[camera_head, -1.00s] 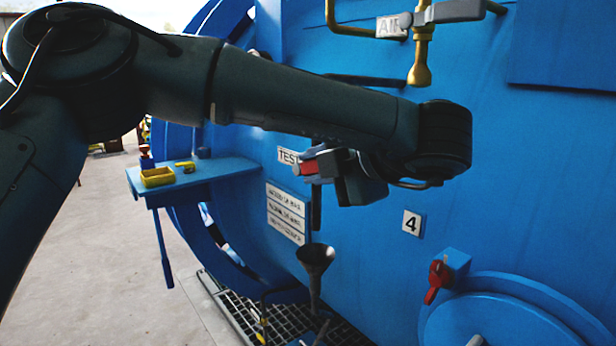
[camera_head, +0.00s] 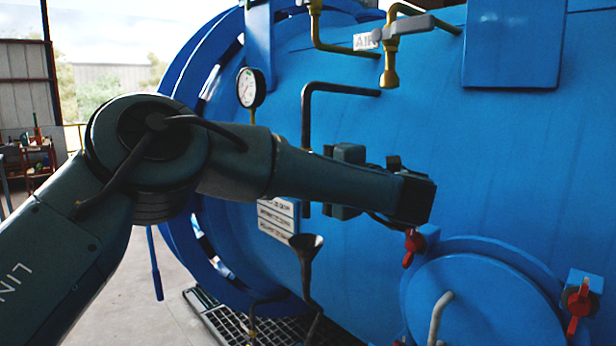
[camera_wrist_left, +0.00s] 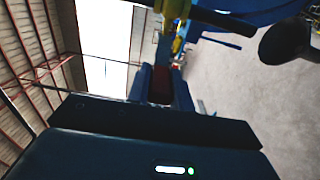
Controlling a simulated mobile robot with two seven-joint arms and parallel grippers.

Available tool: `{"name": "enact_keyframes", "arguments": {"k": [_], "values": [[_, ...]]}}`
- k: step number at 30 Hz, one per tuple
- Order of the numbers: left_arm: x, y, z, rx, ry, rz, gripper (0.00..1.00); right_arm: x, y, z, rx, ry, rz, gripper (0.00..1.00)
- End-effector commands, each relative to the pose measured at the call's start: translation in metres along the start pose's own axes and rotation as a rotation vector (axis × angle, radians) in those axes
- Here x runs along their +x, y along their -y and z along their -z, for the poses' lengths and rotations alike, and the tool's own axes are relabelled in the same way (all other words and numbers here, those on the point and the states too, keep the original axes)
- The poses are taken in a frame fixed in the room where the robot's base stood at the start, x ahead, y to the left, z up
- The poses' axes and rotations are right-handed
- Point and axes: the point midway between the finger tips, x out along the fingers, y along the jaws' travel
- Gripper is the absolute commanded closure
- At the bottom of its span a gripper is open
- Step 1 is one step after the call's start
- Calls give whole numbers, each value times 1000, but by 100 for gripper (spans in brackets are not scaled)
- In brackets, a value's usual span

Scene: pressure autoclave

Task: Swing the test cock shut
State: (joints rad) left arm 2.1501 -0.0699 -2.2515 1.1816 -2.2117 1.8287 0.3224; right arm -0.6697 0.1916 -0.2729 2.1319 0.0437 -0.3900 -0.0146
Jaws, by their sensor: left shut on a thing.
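My left gripper (camera_head: 343,168) is in front of the blue vessel wall, above the dark funnel (camera_head: 305,243). In the head view my forearm hides its fingertips, the cock's handle and most of the test cock. In the left wrist view the two fingers (camera_wrist_left: 162,82) close on a dark red piece (camera_wrist_left: 160,90), which looks like the test cock's handle. Yellow brass parts (camera_wrist_left: 178,44), likely of the cock, show just beyond the fingers. A short dark pipe (camera_head: 306,210) hangs above the funnel. The handle's exact angle cannot be told. My right gripper is not in view.
A pressure gauge (camera_head: 250,88) and a bent dark pipe (camera_head: 306,110) stand out from the wall behind my forearm. A brass AIR valve (camera_head: 390,60) is above. Red clamps (camera_head: 578,300) and a round blue cover (camera_head: 480,300) lie at lower right.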

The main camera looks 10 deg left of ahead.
Motion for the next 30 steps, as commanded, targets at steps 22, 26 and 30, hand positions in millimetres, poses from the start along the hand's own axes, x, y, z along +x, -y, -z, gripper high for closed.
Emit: {"name": "enact_keyframes", "arguments": {"k": [22, 26, 30], "values": [[0, 1, -1, 1, 0, -9, 56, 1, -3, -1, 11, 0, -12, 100], [0, 1, -1, 1, 0, -9, 56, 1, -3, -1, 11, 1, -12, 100], [-6, 2, -1, 1, 1, -9, 56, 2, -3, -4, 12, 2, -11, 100]]}}
